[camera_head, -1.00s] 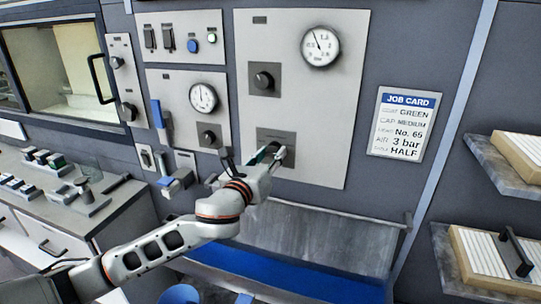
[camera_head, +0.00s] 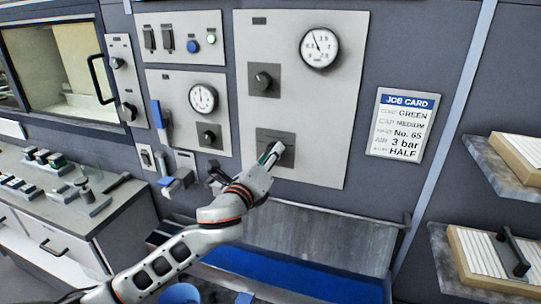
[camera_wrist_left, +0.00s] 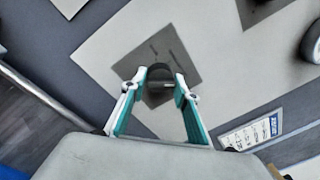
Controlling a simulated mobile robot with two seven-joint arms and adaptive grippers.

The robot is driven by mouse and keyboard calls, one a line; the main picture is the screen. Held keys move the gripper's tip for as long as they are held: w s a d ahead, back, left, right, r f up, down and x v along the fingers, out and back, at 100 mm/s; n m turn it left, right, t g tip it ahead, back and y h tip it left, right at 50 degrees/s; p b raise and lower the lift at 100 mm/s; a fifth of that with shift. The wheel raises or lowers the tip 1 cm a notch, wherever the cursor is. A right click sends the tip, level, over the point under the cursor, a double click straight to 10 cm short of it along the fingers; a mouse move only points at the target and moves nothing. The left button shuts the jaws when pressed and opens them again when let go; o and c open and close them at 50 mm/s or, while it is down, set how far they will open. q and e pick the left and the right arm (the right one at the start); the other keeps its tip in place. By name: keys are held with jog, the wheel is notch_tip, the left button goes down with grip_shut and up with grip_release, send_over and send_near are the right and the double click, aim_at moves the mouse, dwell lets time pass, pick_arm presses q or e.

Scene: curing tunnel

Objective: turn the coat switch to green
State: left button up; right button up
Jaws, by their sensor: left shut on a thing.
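My left gripper (camera_head: 272,151) reaches the lower square dark plate (camera_head: 288,139) on the large light panel. In the left wrist view, its two teal-lined fingers (camera_wrist_left: 161,86) are on either side of a dark knob (camera_wrist_left: 159,72), shut on it. The plate appears as a tilted grey square (camera_wrist_left: 146,60) there. In the head view the gripper hides most of this knob. I cannot read a label or colour marking on it. The job card (camera_head: 403,124) to the right shows GREEN on its top line. My right gripper is not in view.
Above the held knob are another dark knob (camera_head: 263,81) and a round gauge (camera_head: 320,48). A smaller panel with a gauge (camera_head: 203,98) stands to the left. A metal ledge (camera_head: 320,240) with a blue strip lies below. Shelves with ribbed blocks (camera_head: 490,250) are at right.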

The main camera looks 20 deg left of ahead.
pick_arm(q)
jog(key=n+y, duration=0.1)
jog(key=n, duration=1)
jog(key=shift+f+n, duration=0.1)
jog(key=shift+n, duration=0.3)
jog(key=o, duration=1.1)
jog(key=s, duration=1.2)
jog(key=shift+a+f, duration=0.15)
jog(key=shift+f, duration=0.2)
